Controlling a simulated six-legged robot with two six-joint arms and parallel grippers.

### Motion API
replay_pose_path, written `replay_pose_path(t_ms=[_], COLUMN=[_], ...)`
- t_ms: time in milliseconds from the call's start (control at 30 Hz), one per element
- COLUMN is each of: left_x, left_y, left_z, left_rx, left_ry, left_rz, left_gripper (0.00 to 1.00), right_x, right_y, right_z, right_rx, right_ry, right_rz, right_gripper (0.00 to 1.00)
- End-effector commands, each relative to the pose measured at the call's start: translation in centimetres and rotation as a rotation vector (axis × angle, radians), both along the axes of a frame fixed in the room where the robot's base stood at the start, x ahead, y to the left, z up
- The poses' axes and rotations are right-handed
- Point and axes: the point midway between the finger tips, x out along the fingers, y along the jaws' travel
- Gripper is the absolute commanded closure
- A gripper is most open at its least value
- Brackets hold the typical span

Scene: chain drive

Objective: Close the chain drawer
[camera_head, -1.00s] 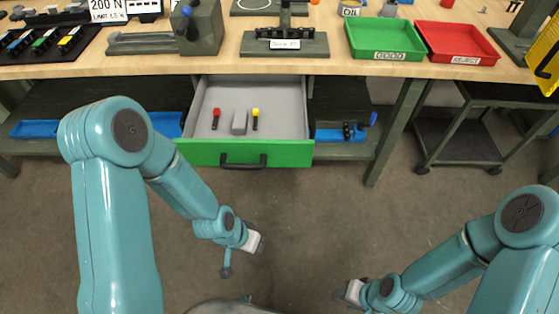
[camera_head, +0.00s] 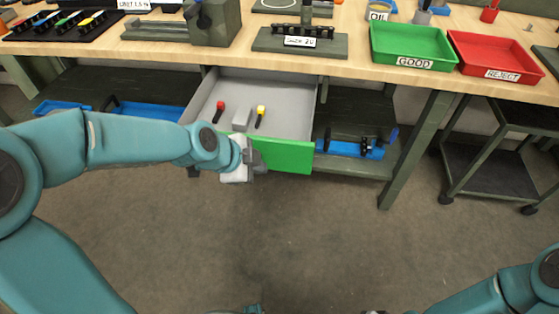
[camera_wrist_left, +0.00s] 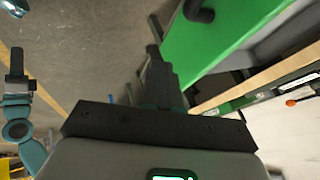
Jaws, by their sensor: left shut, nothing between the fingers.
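The drawer (camera_head: 292,85) under the bench is open, with a grey inside and a green front (camera_head: 290,155). It holds a red-topped piece (camera_head: 219,110), a grey block (camera_head: 242,119) and a yellow-topped piece (camera_head: 260,116). My left gripper (camera_head: 258,160) is shut and empty at the left half of the green front, covering part of it. In the left wrist view the gripper fingers (camera_wrist_left: 157,72) are beside the green front (camera_wrist_left: 215,45), and the dark handle (camera_wrist_left: 199,12) shows at the top; contact is unclear. My right gripper barely shows at the head view's bottom edge.
The bench top above carries a green GOOD tray (camera_head: 411,47) and a red REJECT tray (camera_head: 495,57). Blue trays stand on the lower shelf either side of the drawer. A bench leg (camera_head: 412,150) and a dark cart (camera_head: 490,160) are right. The floor in front is clear.

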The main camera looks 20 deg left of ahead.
Motion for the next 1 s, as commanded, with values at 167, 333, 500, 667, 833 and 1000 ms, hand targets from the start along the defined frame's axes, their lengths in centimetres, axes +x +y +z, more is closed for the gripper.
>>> replay_pose_path(t_ms=[167, 333, 500, 667, 833, 1000], left_x=[2.1, 4.1, 6.8, 8.1, 8.4, 8.4], left_y=[-0.9, -1.8, -1.3, -1.2, -1.2, -1.2], left_z=[-3.5, -6.4, -6.0, -6.1, -6.2, -6.2], left_rx=[-0.002, 0.000, 0.001, 0.001, 0.000, 0.000], left_ry=[0.006, 0.005, 0.000, 0.002, 0.001, 0.001], left_rz=[-0.001, -0.002, 0.000, -0.001, 0.000, 0.000], left_gripper=[1.00, 1.00, 1.00, 1.00, 1.00, 1.00], right_x=[0.0, 0.0, 0.0, 0.0, 0.0, 0.0], right_y=[0.0, 0.0, 0.0, 0.0, 0.0, 0.0], right_z=[-0.7, -1.4, 0.0, 0.4, 0.4, 0.4], right_rx=[0.000, 0.000, 0.000, 0.000, 0.000, 0.000], right_ry=[0.000, 0.000, 0.000, 0.000, 0.000, 0.000], right_rz=[0.000, 0.000, 0.000, 0.000, 0.000, 0.000], right_gripper=[0.57, 0.57, 0.57, 0.57, 0.57, 0.57])
